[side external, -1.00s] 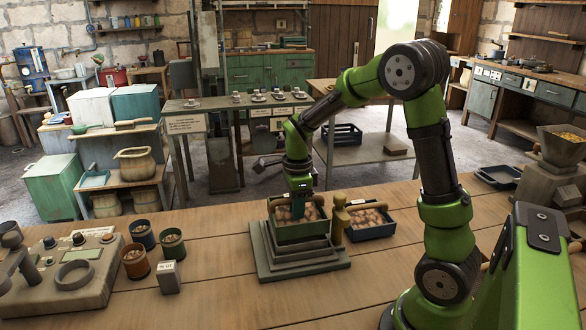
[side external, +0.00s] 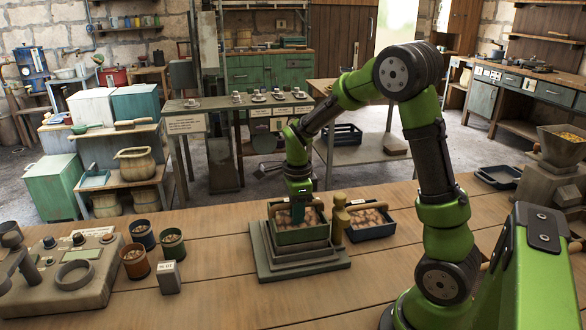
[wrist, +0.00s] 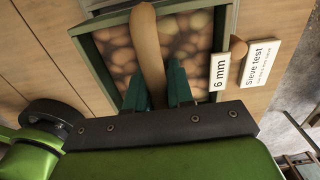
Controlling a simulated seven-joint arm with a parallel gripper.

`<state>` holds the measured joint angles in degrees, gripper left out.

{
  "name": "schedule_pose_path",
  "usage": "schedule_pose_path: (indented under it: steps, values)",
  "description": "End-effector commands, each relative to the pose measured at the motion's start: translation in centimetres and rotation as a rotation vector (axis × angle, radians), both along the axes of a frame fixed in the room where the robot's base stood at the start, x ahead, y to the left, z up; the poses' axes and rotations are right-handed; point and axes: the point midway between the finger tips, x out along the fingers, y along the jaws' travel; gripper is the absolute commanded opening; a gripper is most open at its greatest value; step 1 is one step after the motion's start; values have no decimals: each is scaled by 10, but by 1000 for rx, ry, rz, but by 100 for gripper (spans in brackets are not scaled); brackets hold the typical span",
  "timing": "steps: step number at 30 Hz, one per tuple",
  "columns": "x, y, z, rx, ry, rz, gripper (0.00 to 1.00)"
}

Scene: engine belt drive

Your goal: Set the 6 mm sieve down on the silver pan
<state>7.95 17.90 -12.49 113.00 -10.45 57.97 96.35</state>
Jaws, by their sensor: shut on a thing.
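The 6 mm sieve (side external: 302,237) is a square green frame holding brown, rounded pieces. In the wrist view, its label (wrist: 219,72) reads "6 mm" and a wooden bar (wrist: 149,40) crosses over it. My gripper (side external: 299,212) is above the sieve's middle. Its green fingers (wrist: 157,86) are shut on the bar, one on each side. The silver pan (side external: 298,254) is directly below the sieve, on a stepped grey-green base. The sieve looks level and lined up with it. I cannot tell whether the sieve's underside touches the pan.
A wooden post (side external: 340,218) stands close at the sieve's right. Beyond it is a dark tray (side external: 372,232) of brown pieces. Several small cups, such as an orange-brown one (side external: 135,262), and a grey device (side external: 70,275) are at left. The front table is clear.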

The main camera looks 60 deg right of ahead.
Motion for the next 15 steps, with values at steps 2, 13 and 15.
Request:
schedule_pose_path:
  steps: [2,13,15]
  values:
    - [0,0,-1,-1,-2,0,0]
    - [0,0,-2,-1,-2,0,27]
    - [0,0,-2,-1,-2,0,37]
